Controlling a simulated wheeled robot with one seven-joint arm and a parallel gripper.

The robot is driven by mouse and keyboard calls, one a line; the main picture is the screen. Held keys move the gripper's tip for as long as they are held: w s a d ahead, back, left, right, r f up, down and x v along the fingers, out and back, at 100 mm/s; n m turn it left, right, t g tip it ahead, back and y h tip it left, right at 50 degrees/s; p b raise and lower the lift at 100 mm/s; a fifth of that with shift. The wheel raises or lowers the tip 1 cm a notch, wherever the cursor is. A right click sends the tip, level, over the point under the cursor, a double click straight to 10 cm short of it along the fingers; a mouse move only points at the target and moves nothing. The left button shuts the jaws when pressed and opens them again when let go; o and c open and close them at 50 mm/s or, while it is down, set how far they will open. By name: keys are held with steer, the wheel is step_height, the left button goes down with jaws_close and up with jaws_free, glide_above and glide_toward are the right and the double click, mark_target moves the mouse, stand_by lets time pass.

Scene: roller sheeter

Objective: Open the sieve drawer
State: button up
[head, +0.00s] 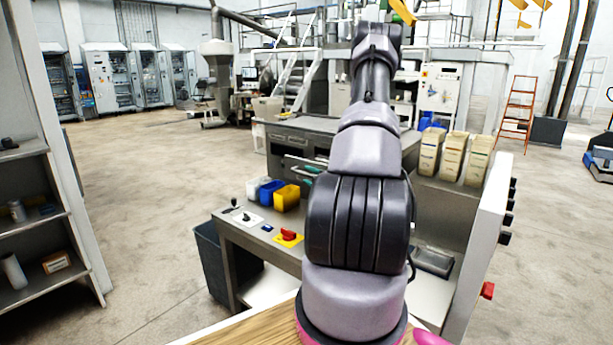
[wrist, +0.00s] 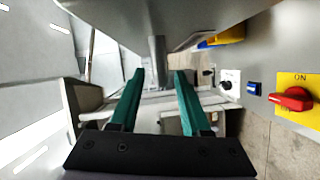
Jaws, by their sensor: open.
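In the head view a grey cabinet (head: 330,125) stands behind the bench, with drawer-like fronts (head: 295,140) facing me. A pale bar (head: 303,159), perhaps a handle, runs along the front below them. I cannot tell for sure which front is the sieve drawer. My gripper (head: 312,171) shows as green fingers close to this bar, partly hidden by my arm. In the wrist view my gripper (wrist: 158,73) is open, its green fingers apart. A grey bar (wrist: 156,52) shows in line with the gap between them; whether it lies between the fingertips I cannot tell.
On the bench (head: 228,222) stand a yellow bin (head: 286,198), a blue bin (head: 268,192) and a red switch (head: 289,235) on a yellow plate. Beige boxes (head: 453,158) stand at the right. A shelf (head: 40,225) stands at the left. The floor between is clear.

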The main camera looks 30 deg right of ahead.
steer(key=s, duration=0.8)
steer(key=shift+s+r, duration=0.15)
steer(key=shift+r, duration=0.2)
steer(key=shift+a, duration=0.15)
steer(key=w+a+r+n+g+y, duration=0.1)
steer(key=w+a+r+n+y, duration=0.2)
steer(key=a+r+n+y, duration=0.75)
steer(key=s+a+r+n+g+y, duration=0.1)
steer(key=s+a+r+n+g, duration=0.3)
steer(key=a+n, duration=0.45)
steer(key=s+a+r+n+g+y, duration=0.25)
steer(key=a+n+g, duration=0.25)
steer(key=a+n, duration=0.35)
steer(key=s+a+r+n+g+h, duration=0.2)
steer(key=s+r+n+h, duration=0.15)
steer(key=s+n, duration=0.4)
steer(key=s+a+r+n+g+h, duration=0.25)
steer(key=s+n+h, duration=0.25)
steer(key=n, duration=0.5)
steer(key=s+d+r+n+t+h, duration=0.2)
steer(key=d+r+n+t+h, duration=0.1)
steer(key=r+n, duration=0.3)
steer(key=shift+s+r+n+t, duration=0.2)
steer(key=shift+s+n+t, duration=0.1)
steer(key=shift+n+t, duration=0.55)
